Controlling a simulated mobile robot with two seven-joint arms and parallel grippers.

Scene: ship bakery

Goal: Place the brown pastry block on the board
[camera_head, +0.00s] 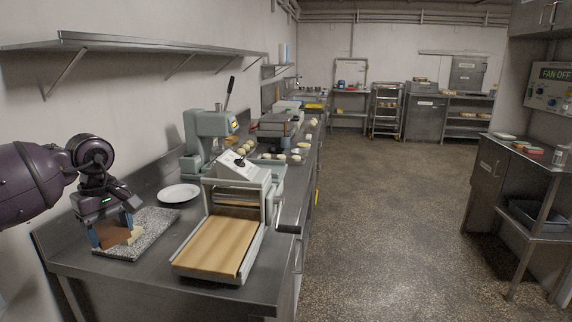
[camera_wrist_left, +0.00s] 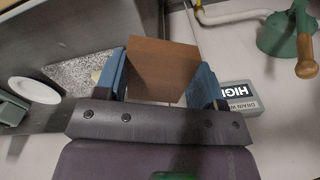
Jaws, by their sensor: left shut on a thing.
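My left gripper (camera_head: 111,236) is shut on the brown pastry block (camera_head: 116,237), low over the speckled grey board (camera_head: 158,220) at the near left of the steel counter. In the left wrist view the brown block (camera_wrist_left: 163,67) fills the space between the two blue fingers, and the board (camera_wrist_left: 75,72) shows beyond it to the left. Whether the block touches the board cannot be told. A small pale yellow block (camera_head: 136,232) lies on the board right beside the brown block. My right gripper is not in view.
A white plate (camera_head: 179,193) lies behind the board. A dough sheeter with a tan bed (camera_head: 216,246) stands to the right, and a grey-green press (camera_head: 208,140) behind. A wall shelf (camera_head: 130,43) runs above the counter. The floor (camera_head: 400,220) to the right is open.

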